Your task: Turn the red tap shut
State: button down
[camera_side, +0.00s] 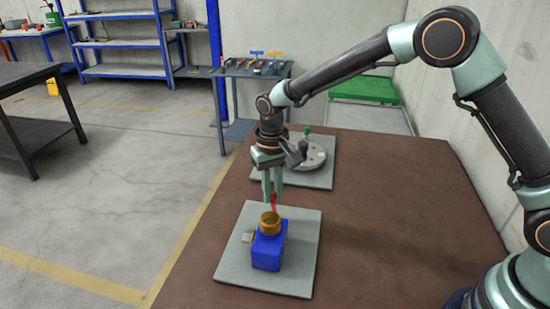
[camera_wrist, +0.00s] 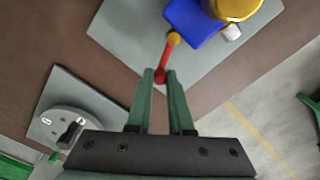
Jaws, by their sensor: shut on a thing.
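The red tap (camera_wrist: 169,50) is a red lever with a rounded end and an orange hub at the blue valve body. In the wrist view its rounded end lies between my two green fingertips. My gripper (camera_wrist: 160,78) is shut on that end. In the side view my gripper (camera_side: 272,197) points down behind the blue block (camera_side: 268,250), and the red lever (camera_side: 274,204) shows partly at the fingers. A brass cup-shaped ring (camera_side: 270,223) sits on top of the blue block. The block stands on a grey plate (camera_side: 307,255).
A second grey plate (camera_side: 318,178) behind carries a round grey dial (camera_side: 314,156) with a green knob, close to my gripper. The brown table (camera_side: 390,220) is clear to the right. A small trolley with tools (camera_side: 254,66) stands beyond the table.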

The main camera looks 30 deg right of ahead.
jog(key=n, duration=0.1)
jog(key=a+n, duration=0.1)
jog(key=shift+w+a+n, duration=0.1)
jog(key=shift+w+n, duration=0.1)
jog(key=shift+n, duration=0.2)
jog(key=n, duration=0.1)
jog(key=a+n, duration=0.1)
jog(key=n, duration=0.1)
jog(key=shift+a+n, duration=0.25)
jog(key=shift+n, duration=0.05)
jog(key=shift+s+a+n, duration=0.15)
jog(key=shift+a+n, duration=0.15)
jog(key=shift+n, duration=0.65)
jog(key=shift+s+a+n, duration=0.15)
jog(key=shift+a+n, duration=0.2)
jog(key=shift+n, duration=0.55)
jog(key=shift+s+a+n, duration=0.15)
jog(key=shift+a+n, duration=0.15)
jog(key=shift+n, duration=0.65)
jog(key=c, duration=0.8)
grip_release()
jog(key=shift+r, duration=0.1)
notch_tip(320, 180, up, 12)
